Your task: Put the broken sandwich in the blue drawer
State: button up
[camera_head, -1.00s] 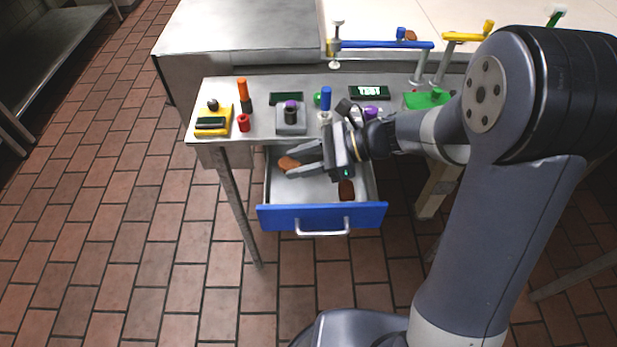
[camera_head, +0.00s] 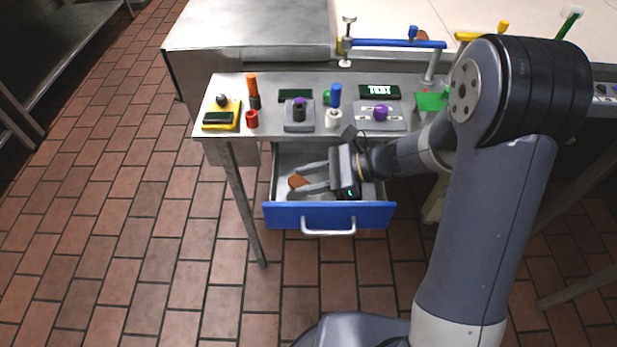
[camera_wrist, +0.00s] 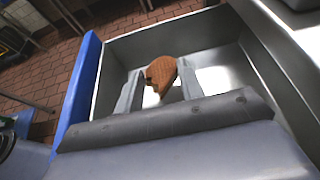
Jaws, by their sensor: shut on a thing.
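The blue drawer (camera_head: 285,217) stands pulled out under the steel table; its blue front also shows at the left in the wrist view (camera_wrist: 80,90). My gripper (camera_head: 303,182) is down inside the drawer, reaching leftward. Its two fingers are shut on a brown broken sandwich piece (camera_head: 297,181), which also shows between the fingertips in the wrist view (camera_wrist: 162,72), with a jagged edge. The piece is within the drawer walls, low over the grey floor. I cannot tell if it touches the floor.
The table (camera_head: 270,133) above the drawer carries a yellow box (camera_head: 222,114), an orange-topped cylinder (camera_head: 253,90), a red cylinder (camera_head: 251,119) and a grey block with a purple knob (camera_head: 380,113). The tabletop edge overhangs the drawer's back. The drawer walls are close around my gripper.

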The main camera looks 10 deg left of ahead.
jog(key=shift+f, duration=0.35)
jog(key=o, duration=1)
jog(key=shift+c, duration=0.2)
jog(key=shift+r, duration=0.1)
jog(key=shift+r, duration=0.25)
jog(key=shift+r+p, duration=0.55)
jog(key=v, duration=1.1)
jog(key=shift+w+d+f, duration=0.15)
jog(key=shift+d, duration=0.35)
